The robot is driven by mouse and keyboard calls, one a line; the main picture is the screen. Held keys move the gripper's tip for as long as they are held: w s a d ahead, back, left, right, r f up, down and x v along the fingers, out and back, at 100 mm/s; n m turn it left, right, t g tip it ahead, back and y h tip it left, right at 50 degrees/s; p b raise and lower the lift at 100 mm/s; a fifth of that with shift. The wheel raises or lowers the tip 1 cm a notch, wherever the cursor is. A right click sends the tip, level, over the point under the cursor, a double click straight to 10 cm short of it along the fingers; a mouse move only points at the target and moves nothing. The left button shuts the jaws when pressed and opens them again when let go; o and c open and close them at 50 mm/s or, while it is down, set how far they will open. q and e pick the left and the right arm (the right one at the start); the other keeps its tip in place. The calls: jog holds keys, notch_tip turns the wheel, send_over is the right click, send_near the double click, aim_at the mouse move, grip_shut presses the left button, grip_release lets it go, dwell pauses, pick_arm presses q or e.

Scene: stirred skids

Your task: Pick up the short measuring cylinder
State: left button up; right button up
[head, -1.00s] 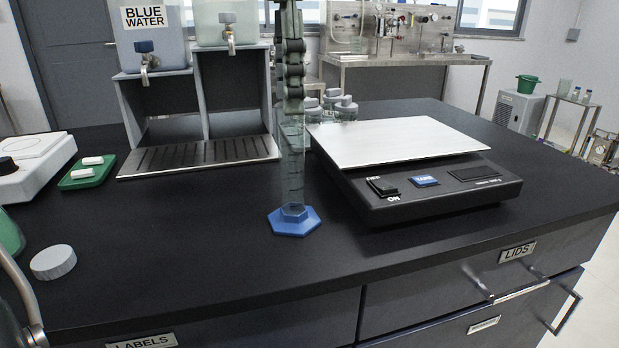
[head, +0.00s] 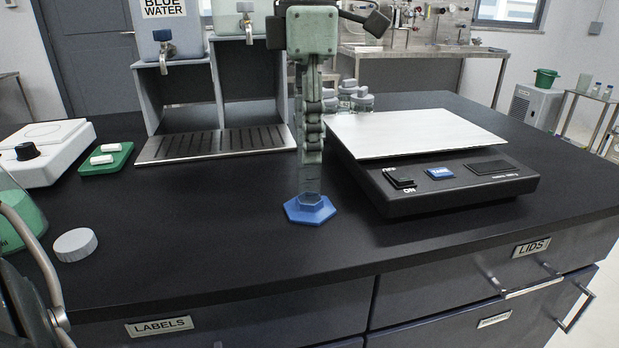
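The short measuring cylinder (head: 311,209) stands upright on the dark bench, left of the balance. It has a blue six-sided foot and a clear tube. My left gripper (head: 311,152) points straight down over the tube, its fingers reaching to the tube's lower part. The fingers are seen edge-on and overlap the tube, so the gap between them is hidden. I cannot tell whether they touch the glass. The cylinder's upper part is hidden by the gripper. My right gripper is not in view.
A balance (head: 440,185) with a white plate stands close on the right. Grey-capped bottles (head: 357,97) stand behind. A dispenser stand (head: 215,145) is at the back left. A white lid (head: 75,244) and a green flask (head: 20,205) are at the left. The bench front is clear.

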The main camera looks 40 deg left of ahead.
pick_arm(q)
grip_shut()
jog(key=shift+r, duration=0.1)
